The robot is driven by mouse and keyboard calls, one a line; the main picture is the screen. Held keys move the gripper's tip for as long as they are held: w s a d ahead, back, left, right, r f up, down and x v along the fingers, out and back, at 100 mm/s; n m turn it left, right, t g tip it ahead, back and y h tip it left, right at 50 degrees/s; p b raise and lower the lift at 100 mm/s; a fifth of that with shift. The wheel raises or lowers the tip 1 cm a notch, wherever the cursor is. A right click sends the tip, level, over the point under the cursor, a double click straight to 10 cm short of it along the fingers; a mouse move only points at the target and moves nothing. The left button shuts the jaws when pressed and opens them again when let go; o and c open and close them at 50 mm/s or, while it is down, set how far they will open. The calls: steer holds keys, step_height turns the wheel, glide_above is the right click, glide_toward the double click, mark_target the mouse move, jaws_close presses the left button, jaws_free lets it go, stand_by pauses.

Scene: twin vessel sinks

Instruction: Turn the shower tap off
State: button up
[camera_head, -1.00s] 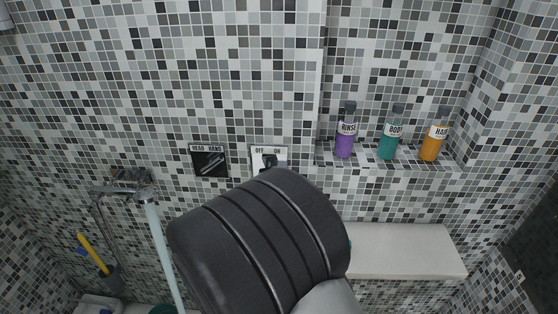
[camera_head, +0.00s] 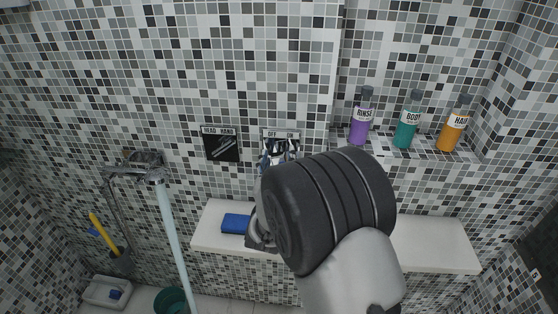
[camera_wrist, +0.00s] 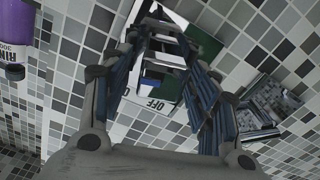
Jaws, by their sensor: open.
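The shower tap's OFF/ON plate (camera_head: 281,134) is on the tiled wall, left of the bottle niche. Its handle is mostly hidden by my gripper. Water (camera_head: 176,240) runs from the hand shower (camera_head: 150,173) at the left. My gripper (camera_wrist: 163,45) is open, with its fingers in front of the plate. The wrist view shows the plate's OFF label (camera_wrist: 154,104) between the fingers. I cannot tell whether the fingers touch the handle.
A HEAD/HAND plate (camera_head: 220,146) is left of the tap. Purple (camera_head: 361,120), teal (camera_head: 407,122) and orange (camera_head: 453,126) bottles stand in the niche. A white ledge (camera_head: 435,240) below carries a blue sponge (camera_head: 236,223). A green bucket (camera_head: 171,301) is low at left.

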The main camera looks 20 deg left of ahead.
steer(key=shift+w, duration=0.3)
steer(key=shift+c, duration=0.5)
steer(key=c, duration=1)
